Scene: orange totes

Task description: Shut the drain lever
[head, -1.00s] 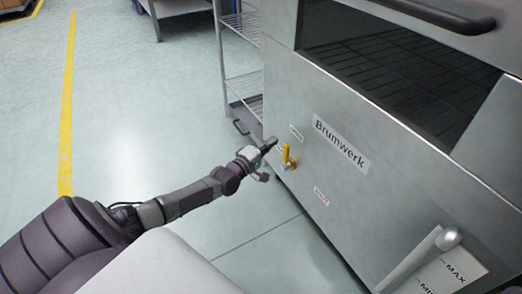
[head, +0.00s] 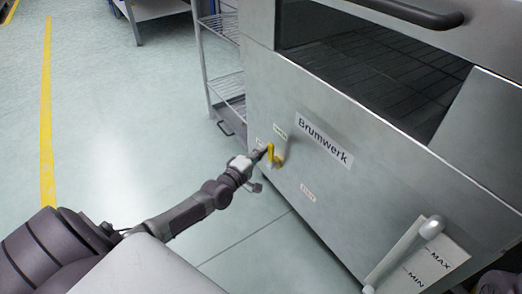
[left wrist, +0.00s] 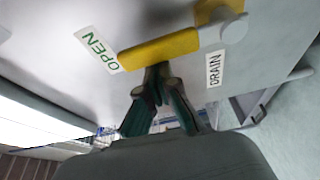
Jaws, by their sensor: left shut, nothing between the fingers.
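The yellow drain lever (head: 270,153) is on the steel front of the Brumwerk machine, pointing up in the head view. In the left wrist view the lever (left wrist: 158,48) points toward the green OPEN label (left wrist: 98,50). Its pivot is near the DRAIN label (left wrist: 214,69). My left gripper (head: 262,153) is shut and empty, at the lever's left side in the head view. In the left wrist view its fingertips (left wrist: 158,75) are right at the lever's edge; I cannot tell whether they touch. My right gripper is out of view.
A gauge tube (head: 402,252) with MAX and MIN marks stands out at the lower right of the machine. A wire shelf rack (head: 226,88) stands beside the machine. The floor (head: 110,130) to the left is open, with a yellow line (head: 47,120).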

